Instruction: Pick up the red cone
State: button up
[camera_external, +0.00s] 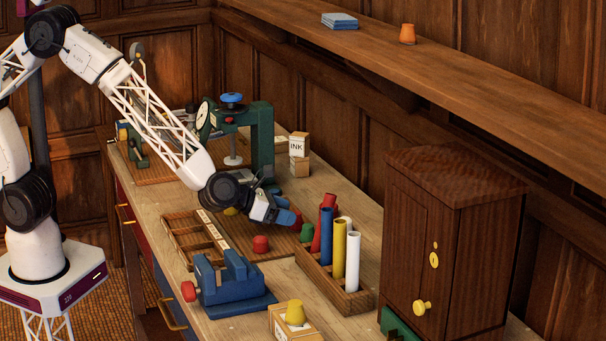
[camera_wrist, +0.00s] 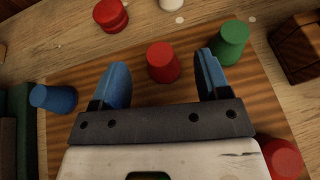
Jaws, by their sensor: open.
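A red cone (camera_wrist: 162,62) with a rounded top stands on the striped wooden board (camera_wrist: 190,105) in the wrist view. My gripper (camera_wrist: 165,75) is open and empty. I cannot tell how far above the cone the fingertips are. In the external view my gripper (camera_external: 287,217) is low over the workbench, and I cannot make out this cone for certain.
A green cone (camera_wrist: 232,40) stands close to the right finger. A blue cone (camera_wrist: 55,98) is at the left. Other red pieces (camera_wrist: 110,15) lie nearby. In the external view a rack of upright tubes (camera_external: 336,285) and a blue vise (camera_external: 232,282) flank the board.

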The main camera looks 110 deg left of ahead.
jog(key=shift+w, duration=0.1)
jog(key=shift+x, duration=2.55)
jog(key=c, duration=1)
